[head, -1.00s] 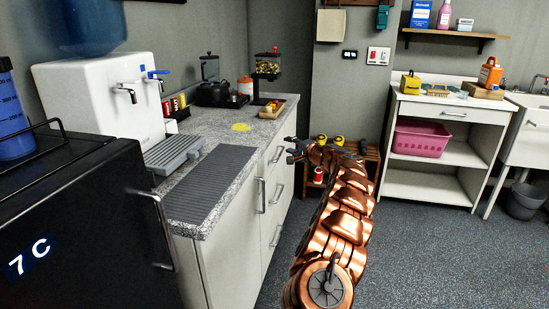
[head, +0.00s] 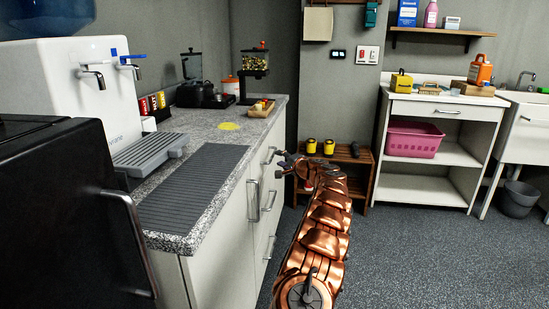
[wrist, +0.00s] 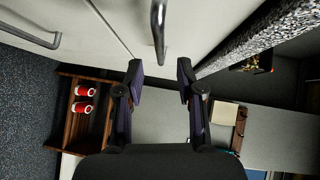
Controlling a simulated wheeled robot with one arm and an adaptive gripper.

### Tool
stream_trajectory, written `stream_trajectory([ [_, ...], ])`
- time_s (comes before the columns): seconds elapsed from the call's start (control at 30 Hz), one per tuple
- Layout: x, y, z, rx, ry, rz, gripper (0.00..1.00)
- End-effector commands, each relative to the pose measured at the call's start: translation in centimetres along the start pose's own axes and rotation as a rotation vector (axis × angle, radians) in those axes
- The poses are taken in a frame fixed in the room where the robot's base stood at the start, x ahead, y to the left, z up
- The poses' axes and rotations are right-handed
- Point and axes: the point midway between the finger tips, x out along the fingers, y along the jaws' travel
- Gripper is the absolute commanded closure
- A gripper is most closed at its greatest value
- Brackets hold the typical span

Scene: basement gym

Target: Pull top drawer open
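The top drawer (head: 266,172) is a pale front just under the speckled counter edge. Its metal bar handle (head: 269,156) shows beside my gripper (head: 284,161) in the head view. In the wrist view the handle (wrist: 158,30) lies ahead of my gripper (wrist: 160,75), in line with the gap between the fingers. The two dark fingers are apart, with nothing between them. The handle's near end shows close to the fingertips; I cannot tell the exact distance. The drawer looks shut. A lower drawer's handle (wrist: 30,38) shows at the wrist view's left.
The counter (head: 215,135) holds a water dispenser (head: 75,95) and a candy dispenser (head: 254,75). A black appliance (head: 60,220) stands at the near left. A low wooden rack (head: 345,160) stands beyond my gripper. Floor to the right (head: 420,250) is open.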

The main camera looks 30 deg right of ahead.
Motion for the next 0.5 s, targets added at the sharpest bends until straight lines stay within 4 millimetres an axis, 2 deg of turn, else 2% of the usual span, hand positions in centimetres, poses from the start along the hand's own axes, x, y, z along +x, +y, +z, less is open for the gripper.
stream_trajectory([
  [0.5,3.9,0.0,-0.3,-0.001,0.002,0.000,0.63],
])
